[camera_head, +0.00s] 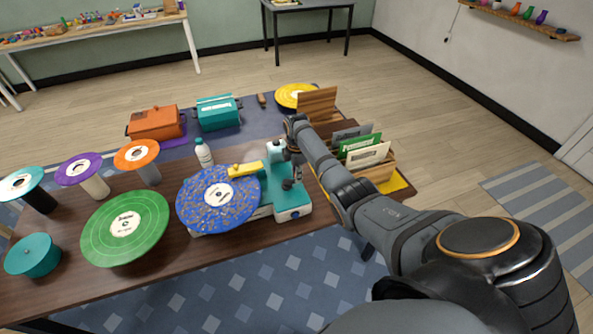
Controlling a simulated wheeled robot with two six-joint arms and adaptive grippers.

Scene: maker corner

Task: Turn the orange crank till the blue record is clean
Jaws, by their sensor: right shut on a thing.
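The blue record (212,207) lies on the teal record-cleaning machine (293,207), its face covered in brownish specks around a white label. A yellow arm (247,170) reaches over the record's far edge. My right gripper (290,184) is at the machine's right part, pointing down, shut at the place of the orange crank. The crank itself is hidden by the gripper, and no orange shows there. My left gripper is not in view.
A green record (125,228), a teal drum (33,256) and several records on stands fill the table's left. A white bottle (204,154) stands behind the blue record. Orange (155,122) and teal (217,112) cases stand at the back; a wooden record crate (378,172) is right of my forearm.

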